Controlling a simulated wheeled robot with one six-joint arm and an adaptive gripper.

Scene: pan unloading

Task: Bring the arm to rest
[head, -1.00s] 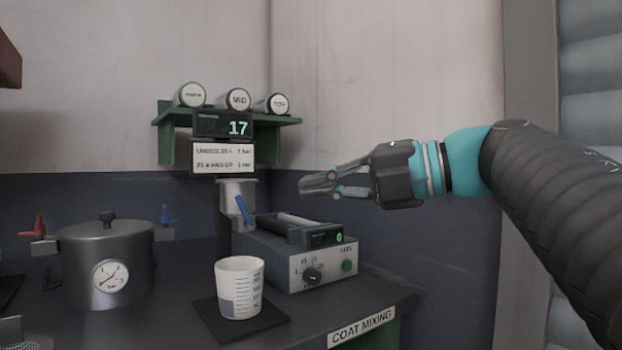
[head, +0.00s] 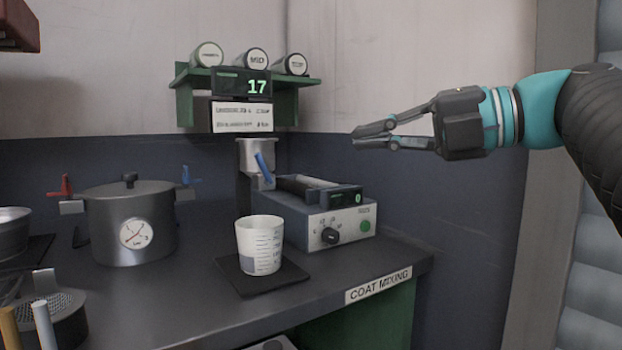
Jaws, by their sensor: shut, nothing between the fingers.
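My gripper (head: 358,138) is in the right half of the head view. It hangs in the air, pointing left, to the right of the wall shelf and above the right part of the bench. Its two fingers are closed together at the tips with nothing between them, and it touches nothing. My arm comes in from the right edge.
On the dark bench (head: 320,274) stand a pressure pot (head: 108,225) with a gauge, a white measuring cup (head: 260,247) on a black pad (head: 236,278), and a grey device (head: 338,230). A green shelf (head: 288,108) holds several jars. Free air surrounds the gripper.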

